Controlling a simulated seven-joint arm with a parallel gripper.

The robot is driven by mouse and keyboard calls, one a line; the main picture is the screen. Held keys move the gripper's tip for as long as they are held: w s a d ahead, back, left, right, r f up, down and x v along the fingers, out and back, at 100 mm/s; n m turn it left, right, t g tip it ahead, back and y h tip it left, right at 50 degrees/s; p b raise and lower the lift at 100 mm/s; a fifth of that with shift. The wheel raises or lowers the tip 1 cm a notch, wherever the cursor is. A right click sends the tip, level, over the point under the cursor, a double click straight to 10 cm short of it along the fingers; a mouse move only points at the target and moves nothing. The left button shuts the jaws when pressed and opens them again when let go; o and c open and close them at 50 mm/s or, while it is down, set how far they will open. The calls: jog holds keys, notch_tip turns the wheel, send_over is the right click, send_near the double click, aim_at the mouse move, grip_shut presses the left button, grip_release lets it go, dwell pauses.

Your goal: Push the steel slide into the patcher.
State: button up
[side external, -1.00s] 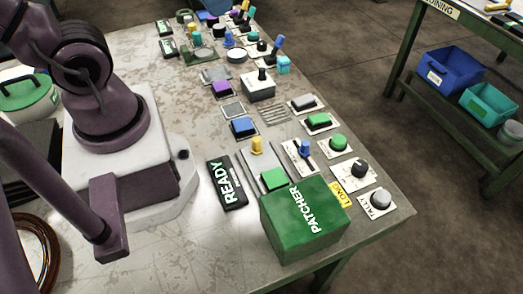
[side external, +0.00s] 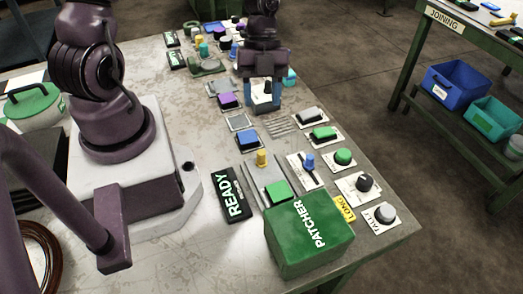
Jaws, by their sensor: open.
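The patcher (side external: 300,245) is a green box at the table's near right corner, with its name in white on top. A grey metal strip (side external: 252,172), which looks like the steel slide, runs up to the patcher's far left side. A yellow knob (side external: 262,158) stands on it, and a green block (side external: 277,192) lies at its near end beside the patcher. My gripper (side external: 264,101) points down farther back on the table, well away from the strip. Its blue fingers are apart, one on each side of a white box with a black knob (side external: 266,88); contact cannot be told.
A black READY plate (side external: 233,196) lies left of the strip. A blue-knobbed slider (side external: 308,162), a green button (side external: 343,157) and two round knobs line the right side. A blue block (side external: 247,138) sits beyond the strip. Bare tabletop (side external: 195,110) lies to the left.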

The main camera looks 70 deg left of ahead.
aim_at(262, 151)
jog(key=shift+m, duration=0.7)
jog(key=x, duration=1.3)
jog(key=shift+c, duration=0.2)
